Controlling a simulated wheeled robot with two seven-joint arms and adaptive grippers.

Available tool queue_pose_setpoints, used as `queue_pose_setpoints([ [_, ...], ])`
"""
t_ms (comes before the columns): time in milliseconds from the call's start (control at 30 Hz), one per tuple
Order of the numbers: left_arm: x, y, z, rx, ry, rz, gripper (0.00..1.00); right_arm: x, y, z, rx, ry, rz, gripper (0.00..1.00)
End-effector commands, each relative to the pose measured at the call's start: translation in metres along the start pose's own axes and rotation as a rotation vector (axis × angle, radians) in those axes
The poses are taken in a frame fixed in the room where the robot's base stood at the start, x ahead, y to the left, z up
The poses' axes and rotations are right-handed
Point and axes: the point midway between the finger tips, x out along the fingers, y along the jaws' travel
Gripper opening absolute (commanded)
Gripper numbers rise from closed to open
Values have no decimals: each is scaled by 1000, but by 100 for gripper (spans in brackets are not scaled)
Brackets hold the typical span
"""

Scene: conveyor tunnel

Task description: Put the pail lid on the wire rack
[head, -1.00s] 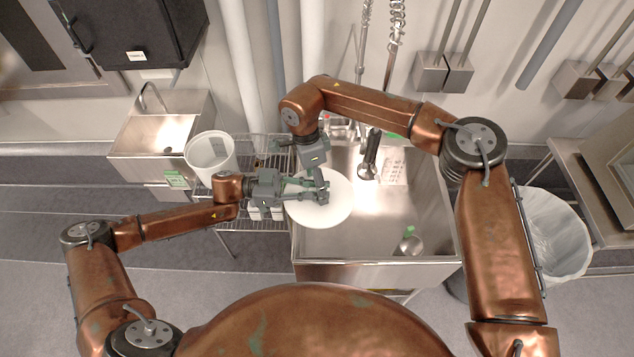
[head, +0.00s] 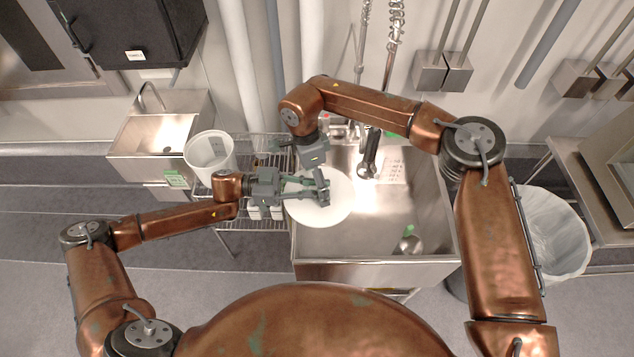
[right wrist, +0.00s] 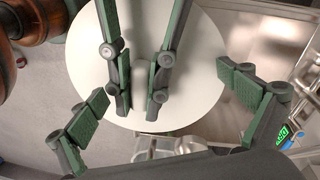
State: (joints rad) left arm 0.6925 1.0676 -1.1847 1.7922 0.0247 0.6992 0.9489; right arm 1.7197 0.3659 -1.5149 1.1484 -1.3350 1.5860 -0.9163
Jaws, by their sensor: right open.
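The pail lid (head: 336,214) is a white disc over the left part of the sink, overlapping its left rim. It also fills the middle of the right wrist view (right wrist: 205,95). My left gripper (head: 318,191) reaches over it from the left; its two fingers close in at the lid's middle and appear to hold a small grip there, partly hidden. My right gripper (right wrist: 168,112) is open and empty above the lid, its fingers spread wide on either side of the left gripper's fingers. The wire rack (head: 270,143) stands left of the sink, partly hidden by my left arm.
A white pail (head: 209,153) stands on the rack's left part. The steel sink (head: 350,240) holds a small item with a green top (head: 408,242). A spray head (head: 369,155) hangs behind. A lined bin (head: 550,230) stands at right, a small basin (head: 160,130) at left.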

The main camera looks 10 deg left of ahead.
Motion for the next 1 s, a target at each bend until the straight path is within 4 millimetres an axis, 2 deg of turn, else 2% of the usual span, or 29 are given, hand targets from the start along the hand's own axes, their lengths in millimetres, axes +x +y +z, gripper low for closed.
queue_pose_setpoints([
  [300, -1, 0, 2, -2, -3, -3, 0, -2, 0, 0, 0, -1, 0, 100],
  [467, -1, -1, 2, -3, -3, -3, 0, -12, 0, 0, 0, -1, -3, 100],
  [1000, -1, -1, 2, -3, -4, -4, 0, -102, 0, 0, 1, -1, -1, 100],
])
